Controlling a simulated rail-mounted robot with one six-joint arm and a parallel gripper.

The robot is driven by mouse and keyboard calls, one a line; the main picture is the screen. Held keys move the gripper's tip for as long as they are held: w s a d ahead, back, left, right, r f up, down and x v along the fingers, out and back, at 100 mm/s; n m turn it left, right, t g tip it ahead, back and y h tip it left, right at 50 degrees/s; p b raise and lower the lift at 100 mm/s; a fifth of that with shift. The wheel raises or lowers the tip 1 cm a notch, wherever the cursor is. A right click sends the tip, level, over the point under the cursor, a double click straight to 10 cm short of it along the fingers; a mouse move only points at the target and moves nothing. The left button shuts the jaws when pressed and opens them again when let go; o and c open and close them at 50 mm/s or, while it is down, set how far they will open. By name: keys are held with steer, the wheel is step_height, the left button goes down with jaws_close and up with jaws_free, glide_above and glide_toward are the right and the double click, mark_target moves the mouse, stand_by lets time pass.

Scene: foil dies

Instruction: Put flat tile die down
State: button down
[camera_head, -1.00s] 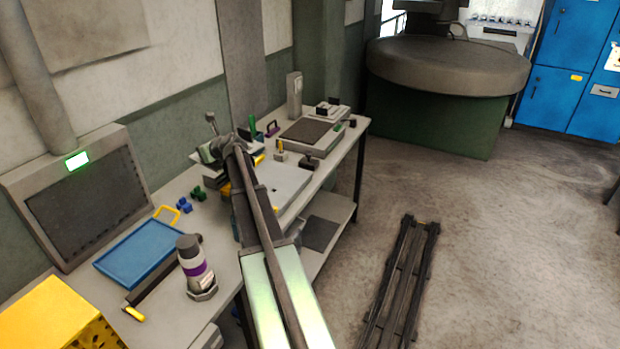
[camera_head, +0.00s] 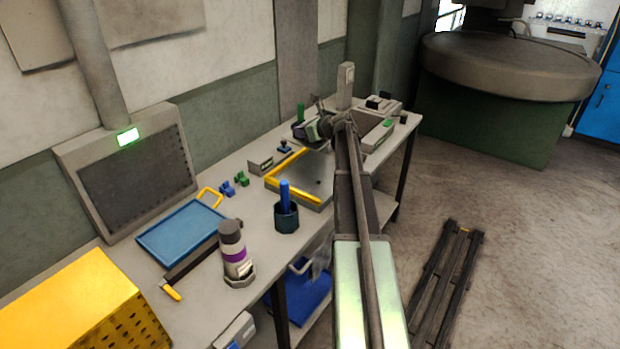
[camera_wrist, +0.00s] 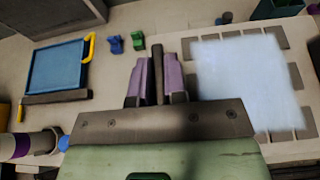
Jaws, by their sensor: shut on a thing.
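My gripper (camera_wrist: 157,82) shows its two purple fingers in the wrist view. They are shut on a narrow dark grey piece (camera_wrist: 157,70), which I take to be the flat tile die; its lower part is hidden. The die cannot be made out clearly there. In the wrist view a bright pale square (camera_wrist: 248,80) with grey blocks around it lies right of the fingers.
A blue clip (camera_head: 227,188), a green clip (camera_head: 242,179) and a blue tray (camera_head: 178,234) lie to the left. A dark cup with a blue handle (camera_head: 287,217) and a purple-banded bottle (camera_head: 235,256) stand nearer. A yellow perforated box (camera_head: 75,305) is at front left.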

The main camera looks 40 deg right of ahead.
step_height(320, 180, down, 18)
steer(key=b, duration=1.6)
steer(key=shift+f+b, duration=0.25)
steer(key=shift+b, duration=0.15)
steer(key=shift+r, duration=0.2)
steer(key=shift+f, duration=0.15)
steer(key=c, duration=1.2)
jaws_free()
steer(key=shift+o, duration=0.2)
steer(key=shift+r, duration=0.25)
steer(key=p+v, duration=0.5)
steer(key=v, duration=0.6)
steer(key=shift+s+d+r, duration=0.1)
steer(key=shift+s, duration=0.4)
